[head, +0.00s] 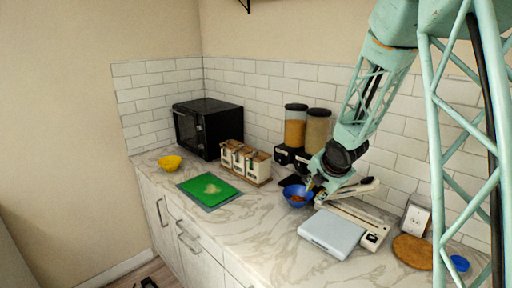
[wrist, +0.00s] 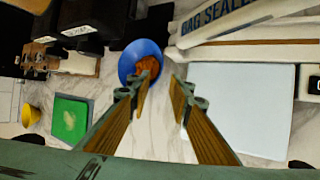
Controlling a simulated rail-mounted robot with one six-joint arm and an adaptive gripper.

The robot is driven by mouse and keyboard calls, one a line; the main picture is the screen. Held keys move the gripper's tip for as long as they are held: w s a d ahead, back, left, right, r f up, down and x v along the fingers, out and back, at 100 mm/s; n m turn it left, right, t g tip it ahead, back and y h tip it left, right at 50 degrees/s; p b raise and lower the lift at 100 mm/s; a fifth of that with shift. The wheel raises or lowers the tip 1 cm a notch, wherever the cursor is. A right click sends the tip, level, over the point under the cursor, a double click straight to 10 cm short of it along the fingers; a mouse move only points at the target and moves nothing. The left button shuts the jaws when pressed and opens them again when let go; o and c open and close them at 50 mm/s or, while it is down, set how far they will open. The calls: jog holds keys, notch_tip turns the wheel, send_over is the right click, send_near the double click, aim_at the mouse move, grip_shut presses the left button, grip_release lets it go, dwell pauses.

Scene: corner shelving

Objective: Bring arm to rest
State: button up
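My gripper (head: 315,188) hangs low over the counter, right beside the blue bowl. In the wrist view my gripper (wrist: 160,92) shows its two fingers apart with nothing between them. The blue bowl (head: 289,190) stands on the counter with reddish-brown contents; in the wrist view the bowl (wrist: 127,66) lies just beyond the left fingertip. I cannot tell if the finger touches its rim. My arm (head: 362,95) reaches down from the upper right.
A bag sealer (head: 350,222) and a pale flat board (head: 332,233) are close by. Two food dispensers (head: 295,128) stand behind the bowl. A box rack (head: 246,163), green mat (head: 210,189), yellow bowl (head: 170,162) and black microwave (head: 208,128) are further left. The front middle counter is clear.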

jog(key=s+r+m+g+h, duration=0.1)
jog(key=s+r+m, duration=0.5)
jog(key=s+r, duration=0.45)
jog(key=s+r+m+h, duration=0.1)
jog(key=s+r+m, duration=0.65)
jog(key=s, duration=0.65)
jog(key=s+a+r+m, duration=0.1)
jog(key=s+a+m, duration=0.1)
jog(key=s, duration=0.8)
jog(key=s+a+r+m+g+y, duration=0.1)
jog(key=s+a+m, duration=0.2)
jog(key=s, duration=0.7)
jog(key=s+a+r+m+g+y, duration=0.1)
jog(key=s+a+r+m, duration=0.1)
jog(key=s+m, duration=0.4)
jog(key=shift+s+a, duration=0.55)
jog(key=shift+s, duration=1.95)
jog(key=shift+o, duration=0.9)
